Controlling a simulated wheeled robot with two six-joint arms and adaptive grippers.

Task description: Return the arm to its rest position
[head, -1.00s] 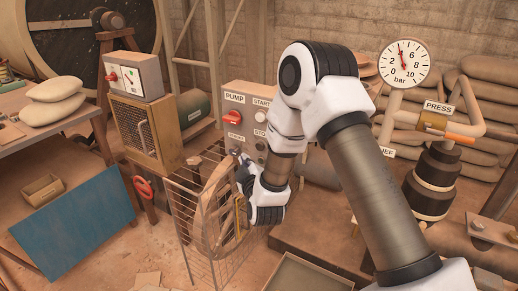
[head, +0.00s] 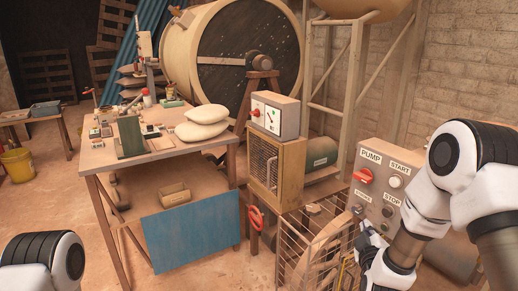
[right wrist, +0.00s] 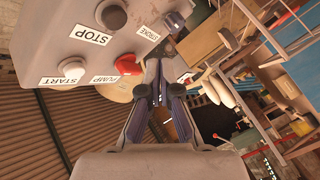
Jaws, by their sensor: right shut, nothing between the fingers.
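My right gripper (head: 364,232) is by the lower left part of the grey pump control box (head: 373,160). In the right wrist view its fingers (right wrist: 157,72) are shut together and empty. The box shows there with a red pump knob (right wrist: 128,64), a white start button (right wrist: 71,69), a dark stop button (right wrist: 112,14) and a stroke switch (right wrist: 174,22). The fingertips are close to the box's edge; I cannot tell whether they touch it. My left arm (head: 42,262) shows only as a joint at the lower left; its gripper is out of view.
A wire basket (head: 312,262) with a round wooden piece stands below the box. A wooden table (head: 110,158) with sacks (head: 203,123) and tools is at the left. A cabinet (head: 263,165) and red handwheel (head: 255,218) stand between.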

